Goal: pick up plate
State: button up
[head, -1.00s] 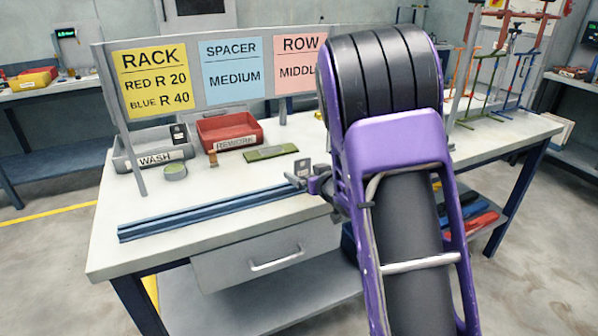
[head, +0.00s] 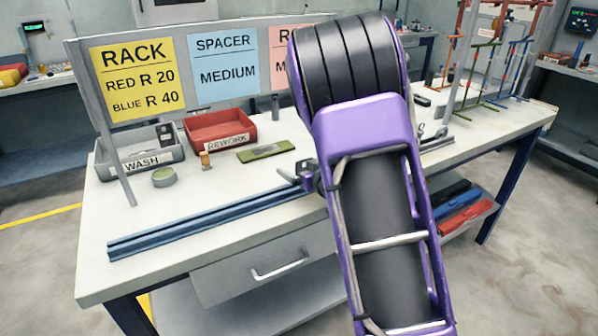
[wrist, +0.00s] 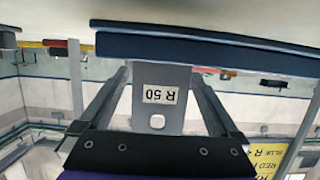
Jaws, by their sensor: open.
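The plate is a small grey piece with a hole and a white label reading R 50. In the wrist view, which shows the scene upside down, the plate (wrist: 158,78) lies between the two fingers of my gripper (wrist: 160,78). The fingers are open, one on each side of it. Its far end meets a dark blue bar (wrist: 240,50), which looks like the slotted rail. In the head view my gripper (head: 305,181) is at the right end of the blue rail (head: 190,226), partly hidden by my arm. The plate (head: 310,166) shows only as a small grey patch there.
A sign board (head: 180,22) stands behind with yellow, blue and pink notes. A grey WASH bin (head: 170,156), a red REWORK bin (head: 240,128), a green pad (head: 266,151) and a round tin (head: 164,177) are on the table.

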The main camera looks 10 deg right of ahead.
grip_shut()
notch_tip(320, 180, up, 10)
jog(key=p, duration=0.2)
dwell(0.9)
